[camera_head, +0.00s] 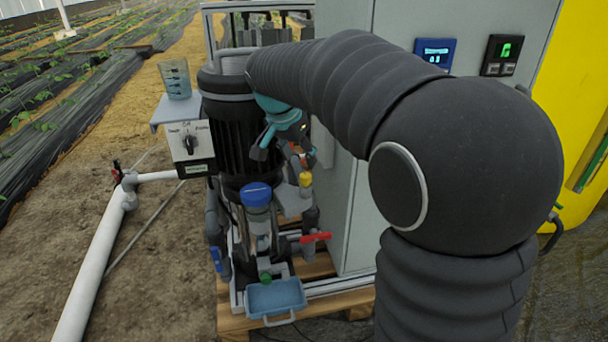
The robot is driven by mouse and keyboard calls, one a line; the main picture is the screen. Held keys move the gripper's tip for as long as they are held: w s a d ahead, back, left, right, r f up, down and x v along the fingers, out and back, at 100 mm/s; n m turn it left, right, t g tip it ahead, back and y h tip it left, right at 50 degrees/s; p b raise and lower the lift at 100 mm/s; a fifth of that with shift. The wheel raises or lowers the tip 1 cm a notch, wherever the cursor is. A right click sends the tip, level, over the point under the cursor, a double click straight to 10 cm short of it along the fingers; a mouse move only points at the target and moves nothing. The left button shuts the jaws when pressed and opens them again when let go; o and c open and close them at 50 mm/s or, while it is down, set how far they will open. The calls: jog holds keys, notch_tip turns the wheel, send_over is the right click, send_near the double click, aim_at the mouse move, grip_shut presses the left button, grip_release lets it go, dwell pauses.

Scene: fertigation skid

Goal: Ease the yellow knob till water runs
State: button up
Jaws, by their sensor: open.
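A small yellow knob (305,180) sits on the pipework of the skid, right of the blue-capped clear filter (257,200). My gripper (262,147), with teal parts and dark fingers, is above and left of the knob, apart from it, in front of the black tank (228,130). It is open and nothing shows between its fingers. My arm comes in from the right and hides part of the skid behind it. No running water can be made out.
A red-handled valve (314,237) is below the knob. A blue tray (275,298) sits at the skid's front. A grey cabinet (355,210) stands close on the right. A switch box (190,142) and a measuring cup (175,80) on a shelf are left.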

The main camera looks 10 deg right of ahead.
aim_at(305, 175)
jog(key=x, duration=0.6)
jog(key=shift+w+d+f+b, duration=0.1)
jog(key=shift+d+f+b, duration=0.05)
jog(key=shift+f+b, duration=0.25)
jog(key=shift+c, duration=0.2)
grip_shut()
